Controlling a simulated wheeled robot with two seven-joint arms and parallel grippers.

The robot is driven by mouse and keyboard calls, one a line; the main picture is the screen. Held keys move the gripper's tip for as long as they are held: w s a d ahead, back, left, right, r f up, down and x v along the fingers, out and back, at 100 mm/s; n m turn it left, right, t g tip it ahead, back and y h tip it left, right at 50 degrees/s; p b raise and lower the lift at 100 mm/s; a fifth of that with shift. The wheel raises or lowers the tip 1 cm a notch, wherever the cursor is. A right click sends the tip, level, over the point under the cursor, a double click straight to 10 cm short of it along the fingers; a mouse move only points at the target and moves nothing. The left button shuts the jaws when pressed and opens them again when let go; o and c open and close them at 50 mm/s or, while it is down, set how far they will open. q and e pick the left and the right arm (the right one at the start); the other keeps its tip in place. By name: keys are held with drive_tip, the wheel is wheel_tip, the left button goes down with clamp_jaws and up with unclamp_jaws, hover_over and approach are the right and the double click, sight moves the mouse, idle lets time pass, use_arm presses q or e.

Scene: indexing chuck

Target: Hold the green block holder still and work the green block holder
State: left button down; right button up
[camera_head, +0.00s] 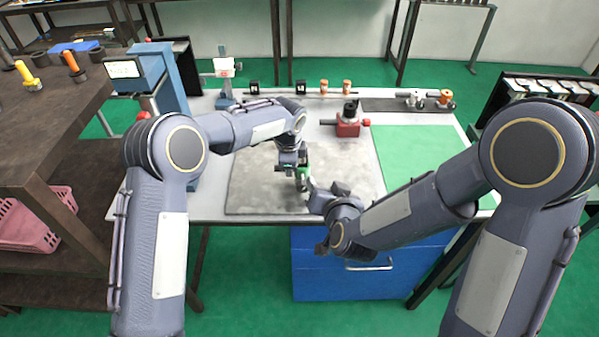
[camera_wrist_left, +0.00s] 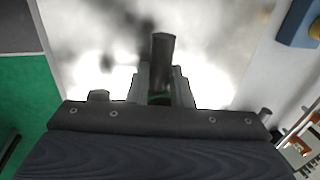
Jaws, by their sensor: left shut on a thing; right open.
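The green block holder (camera_head: 305,166) sits on the grey plate in the middle of the bench and is mostly hidden by my left gripper in the head view. My left gripper (camera_head: 299,178) comes down on it from above and is shut on it. In the left wrist view, a dark round post (camera_wrist_left: 162,55) stands between the fingers, with a trace of green at its base. My right gripper (camera_head: 311,187) is open, close beside the holder on its right. Its fingertips are small here, and I cannot tell if they touch it.
A red block fixture (camera_head: 348,128) stands behind on the bench. A green mat (camera_head: 420,158) lies right of the grey plate (camera_head: 255,185). A blue press (camera_head: 165,75) stands at the left; small orange and black parts line the back. The plate's left part is clear.

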drive_tip(key=s+d+r+g+y, duration=0.1)
drive_tip(key=s+d+r+g, duration=0.1)
drive_tip(key=s+d+r, duration=0.2)
drive_tip(key=s+d+r+n+g+y, duration=0.1)
drive_tip(key=s+d+r, duration=0.3)
drive_tip(key=s, duration=0.5)
drive_tip(key=shift+s+d+r+g, duration=0.2)
drive_tip(key=shift+s+d+g, duration=0.15)
drive_tip(key=shift+d+g, duration=0.65)
drive_tip(key=shift+d, duration=0.1)
use_arm(q)
drive_tip(key=c, duration=1.2)
unclamp_jaws()
